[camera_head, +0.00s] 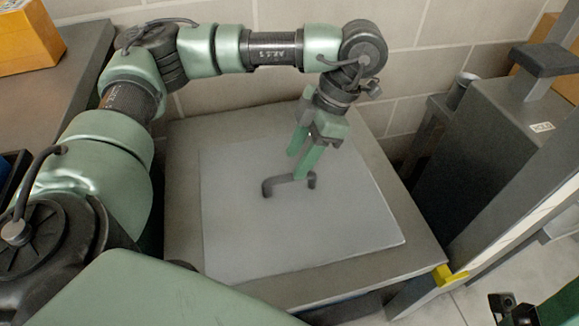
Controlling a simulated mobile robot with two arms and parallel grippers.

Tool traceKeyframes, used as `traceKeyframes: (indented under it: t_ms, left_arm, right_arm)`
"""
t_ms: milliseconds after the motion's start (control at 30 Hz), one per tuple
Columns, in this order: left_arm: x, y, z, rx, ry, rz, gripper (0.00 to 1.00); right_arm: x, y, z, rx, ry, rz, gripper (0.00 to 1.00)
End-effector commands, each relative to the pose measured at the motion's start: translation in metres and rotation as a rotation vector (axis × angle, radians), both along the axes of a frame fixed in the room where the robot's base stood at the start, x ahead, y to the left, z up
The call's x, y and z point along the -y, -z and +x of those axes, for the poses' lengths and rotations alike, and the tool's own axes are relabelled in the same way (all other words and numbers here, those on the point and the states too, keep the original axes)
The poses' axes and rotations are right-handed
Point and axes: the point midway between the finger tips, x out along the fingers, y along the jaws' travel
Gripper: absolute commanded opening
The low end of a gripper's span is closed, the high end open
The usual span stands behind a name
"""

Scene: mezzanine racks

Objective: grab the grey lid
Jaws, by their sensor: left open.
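The grey lid (245,220) is a flat, light square plate. It lies on a darker grey table-like top in the middle of the head view. A dark bar handle (288,182) stands up near the lid's centre. My left gripper (297,166) points down just over the handle, its two green fingers apart. One fingertip shows close to the handle's bar. I cannot tell whether it touches the bar, and nothing is held. My right gripper's fingers do not show.
A pale block wall (440,40) stands close behind. A dark grey cabinet-like unit (500,150) is on the right, near a yellow corner piece (449,276). An orange-brown box (28,38) sits on a grey surface at upper left. The lid's front part is clear.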

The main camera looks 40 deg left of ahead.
Motion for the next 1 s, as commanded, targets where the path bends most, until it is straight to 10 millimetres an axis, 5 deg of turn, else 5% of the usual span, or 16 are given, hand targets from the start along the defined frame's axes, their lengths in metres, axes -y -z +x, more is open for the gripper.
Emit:
traceKeyframes:
  t_ms: [233, 533, 700, 1000]
  left_arm:
    - [-0.005, 0.039, -0.010, -0.001, 0.000, -0.001, 0.43]
    - [-0.007, 0.044, -0.012, 0.000, 0.001, -0.002, 0.43]
    - [-0.007, 0.043, -0.012, 0.000, 0.001, -0.002, 0.00]
    - [-0.007, 0.043, -0.012, 0.000, 0.001, -0.002, 0.00]
  right_arm:
    - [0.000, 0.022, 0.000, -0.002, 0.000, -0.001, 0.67]
    - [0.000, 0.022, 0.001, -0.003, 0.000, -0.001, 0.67]
    - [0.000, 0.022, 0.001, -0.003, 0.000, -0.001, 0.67]
    - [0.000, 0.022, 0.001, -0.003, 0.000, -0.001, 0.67]
